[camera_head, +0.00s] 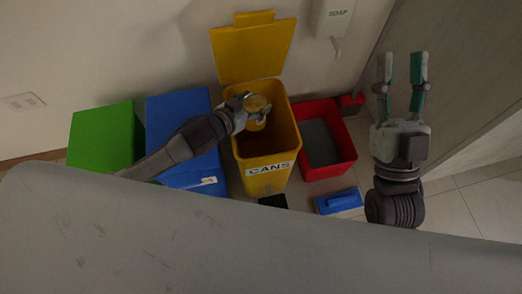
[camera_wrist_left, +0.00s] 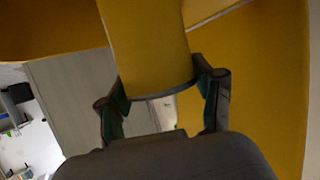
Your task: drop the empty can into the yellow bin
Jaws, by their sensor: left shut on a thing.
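The can (camera_head: 256,103) is a yellow cylinder with a pale end. My left gripper (camera_head: 257,112) is shut on it and holds it at the mouth of the yellow bin. In the left wrist view the can (camera_wrist_left: 150,45) sits between the two fingers of my left gripper (camera_wrist_left: 162,95). The yellow bin (camera_head: 264,168) has its lid (camera_head: 252,50) raised and a CANS label on its front. My right gripper (camera_head: 404,72) is open and empty, pointing up at the right. The bin's floor is partly hidden by my left gripper and the can.
A blue bin (camera_head: 178,112) and a green bin (camera_head: 103,138) stand left of the yellow bin, both closed. A blue brush (camera_head: 339,201) lies on the floor. A grey surface (camera_head: 220,250) fills the foreground.

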